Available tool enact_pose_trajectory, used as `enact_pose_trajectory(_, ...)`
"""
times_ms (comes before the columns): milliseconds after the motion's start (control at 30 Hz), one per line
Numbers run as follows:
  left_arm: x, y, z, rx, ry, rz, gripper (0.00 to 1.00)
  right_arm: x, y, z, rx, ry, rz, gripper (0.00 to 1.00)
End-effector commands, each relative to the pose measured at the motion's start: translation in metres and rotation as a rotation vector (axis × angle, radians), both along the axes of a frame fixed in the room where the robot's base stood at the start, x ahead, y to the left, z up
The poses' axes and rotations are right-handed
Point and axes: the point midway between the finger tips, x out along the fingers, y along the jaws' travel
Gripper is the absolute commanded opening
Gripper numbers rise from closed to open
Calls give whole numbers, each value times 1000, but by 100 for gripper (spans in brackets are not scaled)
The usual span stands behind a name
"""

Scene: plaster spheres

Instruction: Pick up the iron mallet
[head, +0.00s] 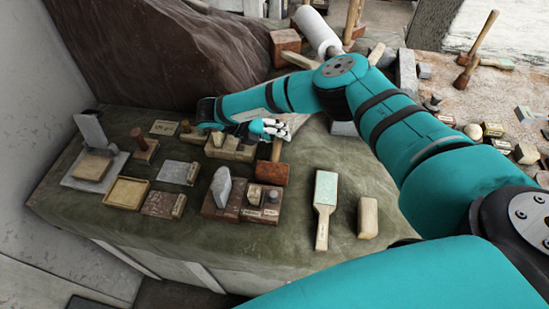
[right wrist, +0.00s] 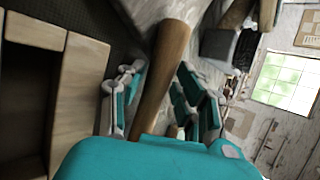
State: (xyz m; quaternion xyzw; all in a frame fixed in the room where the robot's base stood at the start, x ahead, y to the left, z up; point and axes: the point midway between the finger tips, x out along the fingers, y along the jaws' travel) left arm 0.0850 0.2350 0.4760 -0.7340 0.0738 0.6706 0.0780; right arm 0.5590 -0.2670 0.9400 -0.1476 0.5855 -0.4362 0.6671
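A mallet with a rust-brown head (head: 272,173) lies on the green cloth of the bench, its wooden handle (head: 277,149) pointing away toward the back. I take it for the iron mallet. My right gripper (head: 275,129) is at the far end of this handle. In the right wrist view the brown handle (right wrist: 163,75) runs between the spread fingers of my right gripper (right wrist: 160,88), with gaps showing on both sides. The fingers look open. The mallet's head cannot be made out in the wrist view. My left gripper is not in view.
Near the mallet are a dark red block with small pieces (head: 225,213), a green-topped paddle (head: 325,198) and a pale wooden block (head: 367,217). Pale blocks (head: 232,148) sit left of the gripper. Other mallets (head: 477,50) stand farther right.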

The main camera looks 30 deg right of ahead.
Motion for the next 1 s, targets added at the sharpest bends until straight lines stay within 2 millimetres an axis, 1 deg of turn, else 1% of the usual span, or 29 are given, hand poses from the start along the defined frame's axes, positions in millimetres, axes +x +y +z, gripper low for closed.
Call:
enact_pose_trajectory(67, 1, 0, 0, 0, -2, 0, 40, 0, 0, 0, 0, 0, 0, 33)
enact_pose_trajectory(300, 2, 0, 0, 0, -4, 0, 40, 0, 1, 0, 1, 0, 1, 2)
enact_pose_trajectory(333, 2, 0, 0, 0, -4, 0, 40, 0, 1, 0, 1, 0, 1, 0)
enact_pose_trajectory(667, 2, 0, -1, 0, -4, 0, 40, 1, 1, 6, 1, 0, 0, 0)
enact_pose_trajectory(767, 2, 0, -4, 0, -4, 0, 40, 1, 0, 16, 1, -2, -1, 0)
enact_pose_trajectory(1000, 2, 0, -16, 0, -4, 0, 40, 1, 0, 57, 1, -3, 1, 0)
